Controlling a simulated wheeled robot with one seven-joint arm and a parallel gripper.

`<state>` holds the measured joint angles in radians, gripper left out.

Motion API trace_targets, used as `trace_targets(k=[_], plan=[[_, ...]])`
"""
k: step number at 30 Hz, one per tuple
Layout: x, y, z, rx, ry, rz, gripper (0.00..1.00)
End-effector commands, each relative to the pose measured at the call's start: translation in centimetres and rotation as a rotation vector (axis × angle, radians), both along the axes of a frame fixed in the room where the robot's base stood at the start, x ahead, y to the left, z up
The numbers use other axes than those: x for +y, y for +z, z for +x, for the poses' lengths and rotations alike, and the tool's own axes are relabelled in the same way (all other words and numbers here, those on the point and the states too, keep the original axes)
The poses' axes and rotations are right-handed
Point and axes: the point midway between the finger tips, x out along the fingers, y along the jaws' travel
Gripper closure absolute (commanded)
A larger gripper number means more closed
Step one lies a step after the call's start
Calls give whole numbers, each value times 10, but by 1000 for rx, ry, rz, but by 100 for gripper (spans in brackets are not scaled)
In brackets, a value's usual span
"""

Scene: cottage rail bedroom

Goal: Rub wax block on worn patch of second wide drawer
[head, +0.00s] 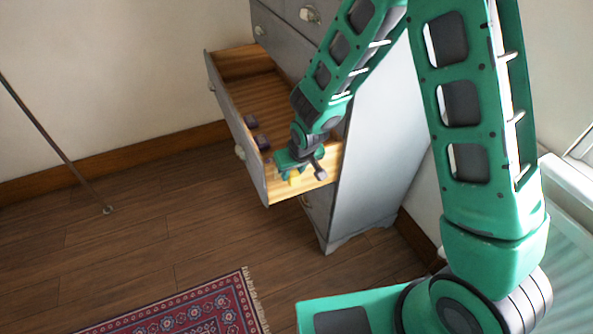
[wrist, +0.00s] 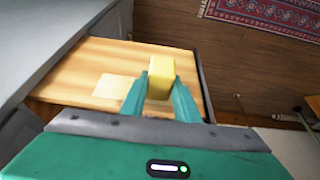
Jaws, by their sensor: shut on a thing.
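The grey dresser (head: 375,150) has a wide drawer (head: 234,125) pulled out, with a bare wooden side facing me. In the wrist view this wooden drawer side (wrist: 75,68) carries a pale, roughly square worn patch (wrist: 112,88). My gripper (head: 290,172) is at the outside of that drawer side, near its front end. In the wrist view its green fingers (wrist: 160,92) are shut on the yellow wax block (wrist: 161,65). The block is to the right of the patch, toward the drawer front. I cannot tell whether it touches the wood. The block shows small in the head view (head: 294,178).
Small dark purple things (head: 251,121) lie inside the drawer near its front. A patterned red rug (head: 185,312) lies on the wooden floor. The floor before the drawer is clear.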

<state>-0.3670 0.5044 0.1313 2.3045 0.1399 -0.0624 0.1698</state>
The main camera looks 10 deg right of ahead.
Motion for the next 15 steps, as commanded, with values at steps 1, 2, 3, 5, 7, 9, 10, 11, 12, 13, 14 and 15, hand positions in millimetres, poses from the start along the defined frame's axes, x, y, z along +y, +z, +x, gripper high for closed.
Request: trace_targets(k=[1,2,3,5,7,9,10,11,12,13,14,15], plan=[[4,0,0,-2,2,1,90],[5,0,0,-2,2,1,90],[7,1,-1,-2,3,2,90],[10,1,-1,-2,2,2,90],[11,1,-1,-2,1,3,90],[12,1,-2,-2,2,2,90],[13,1,-2,-2,2,3,90],[14,1,-2,-3,2,3,90],[16,1,-3,-3,3,3,90],[18,1,-3,-3,3,3,90],[19,1,-4,-3,4,3,90],[21,1,-5,-3,4,3,90]])
